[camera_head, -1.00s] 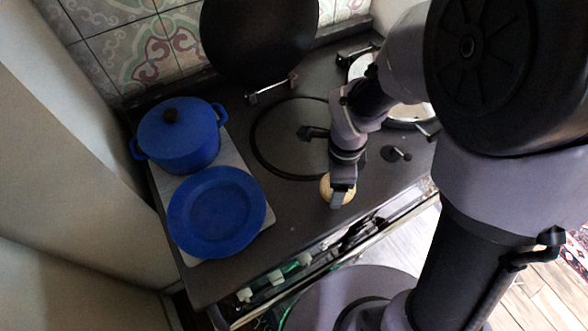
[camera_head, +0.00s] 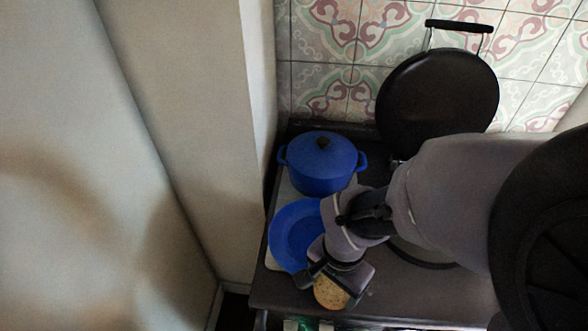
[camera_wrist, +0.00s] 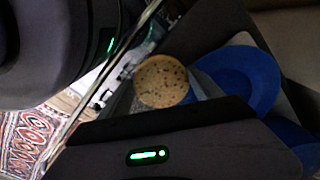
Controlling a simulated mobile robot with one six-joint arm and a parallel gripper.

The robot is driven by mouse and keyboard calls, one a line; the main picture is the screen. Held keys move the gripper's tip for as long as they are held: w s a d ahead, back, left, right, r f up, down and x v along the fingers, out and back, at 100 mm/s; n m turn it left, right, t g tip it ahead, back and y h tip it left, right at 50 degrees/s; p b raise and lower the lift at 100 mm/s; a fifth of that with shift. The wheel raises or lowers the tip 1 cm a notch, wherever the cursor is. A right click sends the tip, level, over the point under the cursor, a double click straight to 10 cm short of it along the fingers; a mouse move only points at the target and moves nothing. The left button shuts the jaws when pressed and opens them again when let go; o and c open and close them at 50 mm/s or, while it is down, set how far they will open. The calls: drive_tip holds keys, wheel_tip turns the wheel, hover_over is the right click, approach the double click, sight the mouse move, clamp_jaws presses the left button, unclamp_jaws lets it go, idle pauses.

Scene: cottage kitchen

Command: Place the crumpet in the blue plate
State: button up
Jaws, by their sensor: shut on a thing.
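The crumpet (camera_head: 331,293) is round and golden with a speckled top. My gripper (camera_head: 337,277) is shut on it and holds it near the front edge of the dark stove top, in front of the plate. In the wrist view the crumpet (camera_wrist: 161,81) shows beyond the dark gripper body, with the plate close to its right; the fingertips are hidden there. The blue plate (camera_head: 289,237) lies on a light board, its right part hidden behind my arm. It also shows in the wrist view (camera_wrist: 247,76). I see nothing on its visible part.
A lidded blue pot (camera_head: 321,170) stands just behind the plate. A raised black round hob lid (camera_head: 438,92) stands at the back, against the tiled wall. A pale wall (camera_head: 200,110) closes off the left side. A patterned rug (camera_wrist: 27,135) lies on the floor.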

drive_tip(key=w+a, duration=0.1)
drive_tip(key=w, duration=0.4)
drive_tip(key=w+a+f+b, duration=0.1)
drive_tip(key=w, duration=0.4)
drive_tip(key=w+a, duration=0.2)
drive_tip(key=w, duration=0.2)
drive_tip(key=shift+w+f+b, duration=0.25)
drive_tip(key=shift+w+b, duration=0.1)
drive_tip(key=shift+w, duration=0.05)
drive_tip(key=f, duration=0.1)
drive_tip(key=f+b, duration=0.2)
drive_tip(key=shift+w+a+f, duration=0.1)
drive_tip(key=shift+w+f, duration=0.2)
drive_tip(key=shift+f, duration=0.1)
drive_tip(key=shift+r, duration=0.1)
drive_tip(key=shift+f, duration=0.2)
drive_tip(key=o, duration=1)
drive_tip(key=shift+r, duration=0.1)
